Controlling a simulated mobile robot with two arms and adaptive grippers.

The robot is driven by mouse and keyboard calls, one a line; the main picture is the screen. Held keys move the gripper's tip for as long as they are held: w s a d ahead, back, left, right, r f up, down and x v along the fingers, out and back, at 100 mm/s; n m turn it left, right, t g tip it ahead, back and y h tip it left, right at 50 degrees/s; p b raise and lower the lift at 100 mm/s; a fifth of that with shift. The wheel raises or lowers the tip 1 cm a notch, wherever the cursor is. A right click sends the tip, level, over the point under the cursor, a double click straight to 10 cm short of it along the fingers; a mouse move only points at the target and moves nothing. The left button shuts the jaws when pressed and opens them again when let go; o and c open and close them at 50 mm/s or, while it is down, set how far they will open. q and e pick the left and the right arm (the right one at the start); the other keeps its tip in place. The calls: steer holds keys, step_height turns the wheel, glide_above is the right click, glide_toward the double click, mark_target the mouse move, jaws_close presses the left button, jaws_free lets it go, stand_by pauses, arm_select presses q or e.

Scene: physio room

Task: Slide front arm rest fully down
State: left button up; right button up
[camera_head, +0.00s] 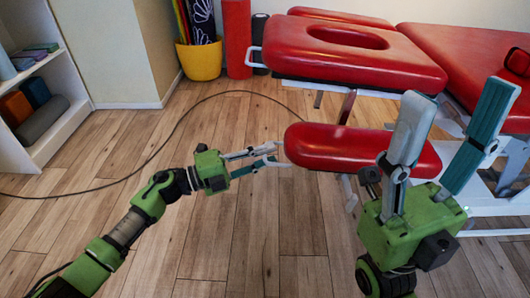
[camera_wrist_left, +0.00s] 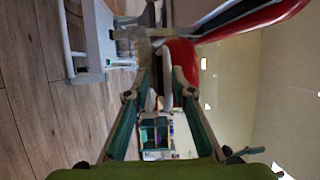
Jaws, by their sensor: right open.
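The front arm rest (camera_head: 345,146) is a red padded bar below the front of the red treatment table's head section. My left gripper (camera_head: 284,154) is at its left end, with the fingers partly apart and the tips close to the pad. I cannot tell whether they touch it. In the left wrist view, a red pad (camera_wrist_left: 183,58) shows beyond the finger tips, and no object is clearly clamped between the fingers. My right gripper (camera_head: 457,98) is open, pointing up in front of the table's right part. It hides part of the table frame and overlaps the rest's right end.
The red head section (camera_head: 400,68) with an oval face hole hangs above the arm rest. A yellow pot (camera_head: 200,59) and a red roll (camera_head: 237,38) stand at the back. Shelves (camera_head: 62,121) are at left. A dark cable crosses the otherwise clear wooden floor (camera_head: 130,200).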

arm_select(q)
steer(key=shift+a+r, duration=0.1)
steer(key=shift+r, duration=0.1)
steer(key=r+v, duration=0.1)
steer(key=v, duration=1)
steer(key=shift+a+f, duration=0.4)
steer(key=shift+f, duration=0.1)
steer(key=shift+s, duration=0.1)
